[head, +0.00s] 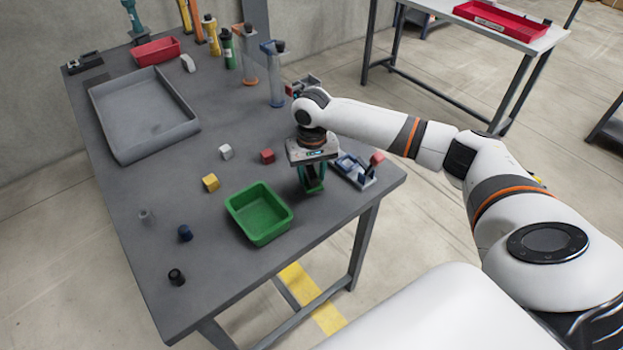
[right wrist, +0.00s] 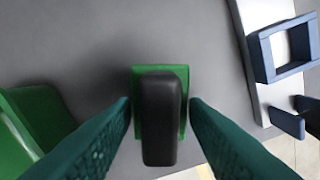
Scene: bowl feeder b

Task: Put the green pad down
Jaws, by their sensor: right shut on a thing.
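My right gripper (head: 312,180) is over the table's right part, to the right of the green tray, pointing down. In the right wrist view its two teal fingers (right wrist: 160,106) are shut on the black handle (right wrist: 160,135) of the green pad (right wrist: 160,69). The square pad shows beyond and around the handle, below the fingertips. In the head view the fingers mostly hide the pad. I cannot tell whether its underside touches the grey table (head: 240,285). My left gripper is not in view.
The green tray (head: 240,212) stands close on the left, a blue-and-white fixture (head: 350,170) close on the right. A red cube (head: 267,156), white cube (head: 225,152) and yellow cube (head: 211,183) lie behind and left. A large grey tray (head: 103,108) is farther back.

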